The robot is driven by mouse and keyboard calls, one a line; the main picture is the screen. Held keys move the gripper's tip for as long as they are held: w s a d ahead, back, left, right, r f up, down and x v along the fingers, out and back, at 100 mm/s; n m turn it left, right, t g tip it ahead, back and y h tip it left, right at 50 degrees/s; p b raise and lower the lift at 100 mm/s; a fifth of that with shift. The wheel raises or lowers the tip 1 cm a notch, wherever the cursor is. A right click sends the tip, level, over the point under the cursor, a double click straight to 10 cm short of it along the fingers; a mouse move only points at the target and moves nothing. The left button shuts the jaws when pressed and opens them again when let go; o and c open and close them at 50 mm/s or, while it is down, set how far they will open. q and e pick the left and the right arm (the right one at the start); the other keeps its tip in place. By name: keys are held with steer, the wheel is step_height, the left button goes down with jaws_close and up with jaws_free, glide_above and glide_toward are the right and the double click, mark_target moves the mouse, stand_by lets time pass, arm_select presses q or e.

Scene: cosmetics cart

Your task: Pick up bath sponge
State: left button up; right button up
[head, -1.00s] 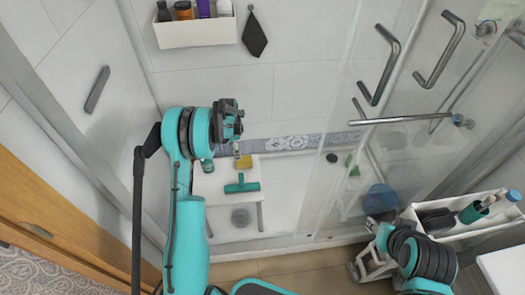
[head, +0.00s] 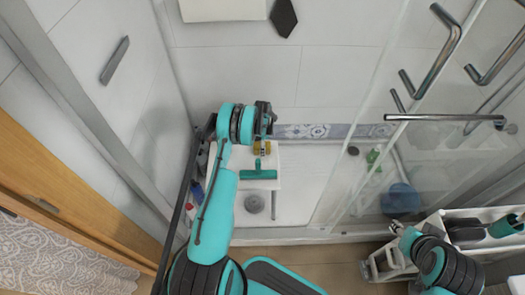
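A small yellow item (head: 262,147), which may be the bath sponge, lies on a white stool (head: 228,178) in the shower. A teal squeegee-like tool (head: 259,171) lies in front of it. My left gripper (head: 265,120) is just above and behind the yellow item in the picture, with no visible contact. Its fingers are dark and foreshortened, so I cannot tell if they are open. My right gripper (head: 392,240) is low at the right, beside the white caddy; its fingers are unclear.
A glass shower door with metal handles (head: 415,117) stands at the right. Behind the glass are a blue round item (head: 401,198) and a green bottle (head: 374,158). A white caddy (head: 437,222) holds bottles. Colourful bottles stand left of the stool.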

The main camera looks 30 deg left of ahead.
arm_select(q)
steer(key=shift+f, duration=0.15)
steer(key=c, duration=1.3)
steer(key=shift+o, duration=0.2)
